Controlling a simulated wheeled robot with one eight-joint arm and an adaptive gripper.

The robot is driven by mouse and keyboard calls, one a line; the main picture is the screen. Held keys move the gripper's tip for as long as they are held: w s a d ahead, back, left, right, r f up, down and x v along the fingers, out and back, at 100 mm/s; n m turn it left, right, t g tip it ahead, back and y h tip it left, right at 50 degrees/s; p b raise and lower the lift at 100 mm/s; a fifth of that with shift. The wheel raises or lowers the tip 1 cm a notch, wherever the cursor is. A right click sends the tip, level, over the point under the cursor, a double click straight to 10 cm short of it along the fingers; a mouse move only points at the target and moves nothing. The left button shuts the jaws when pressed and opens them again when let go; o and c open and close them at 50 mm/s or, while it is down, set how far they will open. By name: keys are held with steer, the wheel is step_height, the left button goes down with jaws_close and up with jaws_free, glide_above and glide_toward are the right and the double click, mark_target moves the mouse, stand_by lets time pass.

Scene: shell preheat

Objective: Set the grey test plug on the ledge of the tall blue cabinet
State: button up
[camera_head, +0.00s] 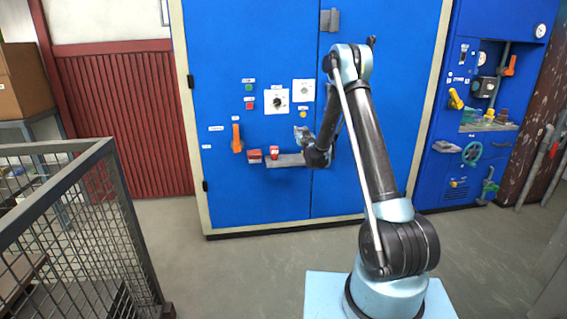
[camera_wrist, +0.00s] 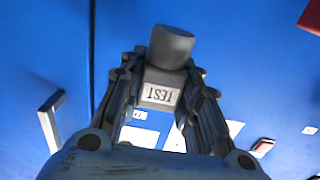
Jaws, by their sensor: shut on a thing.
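The grey test plug (camera_wrist: 170,48) is between the fingers of my gripper (camera_wrist: 166,78) in the wrist view. Its rounded grey end and a block with an upside-down "TEST" label show. My gripper is shut on it. In the head view my gripper (camera_head: 303,136) is in front of the tall blue cabinet (camera_head: 240,190), just above the grey ledge (camera_head: 285,161). The plug is too small there to tell from the fingers. My arm hides the right end of the ledge.
A red block (camera_head: 273,153) is at the ledge, and another red piece (camera_head: 255,155) is at its left end. An orange handle (camera_head: 237,138) and dials (camera_head: 276,101) are on the cabinet front. A mesh cage (camera_head: 75,235) stands at left. The floor before the cabinet is clear.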

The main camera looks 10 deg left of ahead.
steer(key=shift+y, duration=0.3)
steer(key=a, duration=0.2)
steer(key=a+f, duration=0.1)
steer(key=a, duration=0.1)
steer(key=shift+a+f, duration=0.1)
steer(key=shift+a, duration=0.1)
steer(key=shift+f, duration=4.75)
steer(key=shift+f, duration=0.1)
steer(key=o, duration=1.2)
